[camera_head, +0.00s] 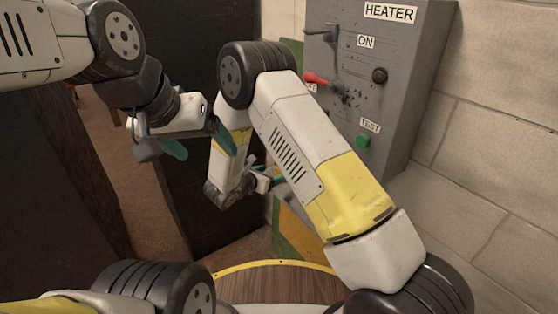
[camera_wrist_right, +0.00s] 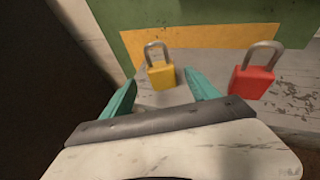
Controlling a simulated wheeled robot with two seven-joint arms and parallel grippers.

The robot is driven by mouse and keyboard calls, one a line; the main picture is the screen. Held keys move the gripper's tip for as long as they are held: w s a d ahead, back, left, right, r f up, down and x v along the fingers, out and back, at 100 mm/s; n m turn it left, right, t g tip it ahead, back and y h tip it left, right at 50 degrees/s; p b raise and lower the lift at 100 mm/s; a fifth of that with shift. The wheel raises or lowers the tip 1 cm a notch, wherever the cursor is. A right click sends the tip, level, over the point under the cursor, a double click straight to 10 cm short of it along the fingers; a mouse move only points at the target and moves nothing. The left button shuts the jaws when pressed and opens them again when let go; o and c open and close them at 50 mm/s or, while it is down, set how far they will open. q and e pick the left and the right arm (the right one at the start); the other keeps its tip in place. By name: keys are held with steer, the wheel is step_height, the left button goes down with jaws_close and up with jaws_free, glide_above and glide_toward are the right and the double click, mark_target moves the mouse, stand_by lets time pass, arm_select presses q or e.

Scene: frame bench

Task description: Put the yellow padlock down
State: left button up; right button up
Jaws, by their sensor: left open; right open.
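In the right wrist view a yellow padlock (camera_wrist_right: 162,76) with a grey shackle stands upright on a worn grey surface (camera_wrist_right: 205,68). It shows between the teal fingers of my right gripper (camera_wrist_right: 159,78), which are open; whether they touch it I cannot tell. In the head view my right gripper (camera_head: 266,179) is small, low beside the cabinet and partly hidden by my own arm, and the padlock cannot be made out there. My left gripper (camera_head: 204,150) is open and empty at the left of the head view.
A red padlock (camera_wrist_right: 252,82) stands on the same surface to the right. A green and yellow board (camera_wrist_right: 200,37) is behind them. A grey heater cabinet (camera_head: 405,75) with a red lever (camera_head: 316,78) and green button (camera_head: 363,141) is on the wall. A round wooden top (camera_head: 275,285) is in front.

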steer(key=shift+v, duration=2.35)
